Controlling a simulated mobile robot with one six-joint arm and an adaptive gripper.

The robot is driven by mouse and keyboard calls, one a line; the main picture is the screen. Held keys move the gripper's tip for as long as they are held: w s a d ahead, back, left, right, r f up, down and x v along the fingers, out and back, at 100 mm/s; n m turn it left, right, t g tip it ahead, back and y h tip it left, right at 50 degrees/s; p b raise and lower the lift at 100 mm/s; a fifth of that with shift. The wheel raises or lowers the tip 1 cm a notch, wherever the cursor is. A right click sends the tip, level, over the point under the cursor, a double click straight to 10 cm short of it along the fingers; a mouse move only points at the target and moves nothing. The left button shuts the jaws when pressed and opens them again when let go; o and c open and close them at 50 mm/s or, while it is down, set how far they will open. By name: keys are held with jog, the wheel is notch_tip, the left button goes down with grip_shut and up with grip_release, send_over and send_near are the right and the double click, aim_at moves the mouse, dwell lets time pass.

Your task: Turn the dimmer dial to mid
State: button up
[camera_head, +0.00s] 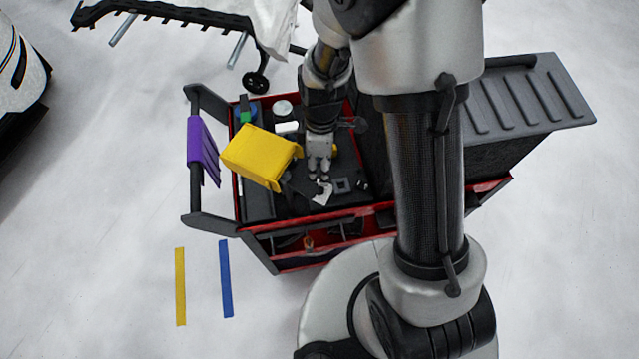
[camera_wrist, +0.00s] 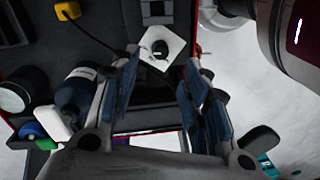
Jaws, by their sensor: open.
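The dimmer dial (camera_wrist: 160,47) is a black round knob with a pale mark on a white square plate (camera_wrist: 152,61). In the head view the white plate (camera_head: 323,197) lies tilted on the cart top, near its front edge. My gripper (camera_head: 320,177) points down just behind the plate. In the wrist view my gripper (camera_wrist: 160,68) is open, its two fingers apart, with the knob seen between and a little beyond the tips. Nothing is held. I cannot tell whether a finger touches the plate. The knob's exact angle is too small to read.
The red and black cart (camera_head: 290,219) has a yellow box (camera_head: 260,155) beside my arm and purple cloth (camera_head: 202,150) on its handle. A dark blue bottle (camera_wrist: 76,92), black jar (camera_wrist: 24,88) and yellow plug (camera_wrist: 68,11) lie near the dial. Floor left of the cart is largely clear.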

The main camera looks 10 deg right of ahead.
aim_at(319, 184)
jog(key=f, duration=0.2)
jog(key=f+b, duration=0.1)
jog(key=f, duration=0.4)
jog(key=shift+s+a+f+b, duration=0.1)
jog(key=shift+s+f+b, duration=0.3)
grip_shut()
jog(key=shift+n, duration=0.4)
jog(key=n, duration=0.2)
jog(key=shift+a+n+b, duration=0.1)
jog(key=shift+n+b, duration=0.2)
jog(key=shift+b, duration=0.1)
jog(key=shift+n+h, duration=0.4)
jog(key=shift+n, duration=1.5)
